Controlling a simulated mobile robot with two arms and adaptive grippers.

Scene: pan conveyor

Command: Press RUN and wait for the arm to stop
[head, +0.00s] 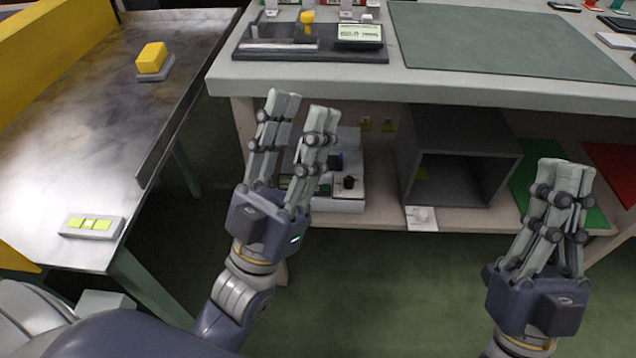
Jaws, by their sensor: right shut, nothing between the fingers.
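My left gripper (303,106) is raised in the middle, fingers pointing up and apart, with nothing between them. It is in front of the bench. My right gripper (567,174) is at the lower right, fingers together and empty. A small grey panel (74,234) with yellow-green keys is on the near end of the metal conveyor surface (100,130), well left of my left gripper. Its lettering is too small to read, so I cannot tell which key is RUN. A control box (345,190) with dark knobs is on the lower shelf, partly hidden behind my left gripper.
A yellow block (151,58) sits on a grey base on the conveyor. The bench (300,85) carries a dark tray (262,52) with a small display (359,34) and a green mat (500,42). An open grey bin (458,155) stands below. Green floor (390,290) is clear between my grippers.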

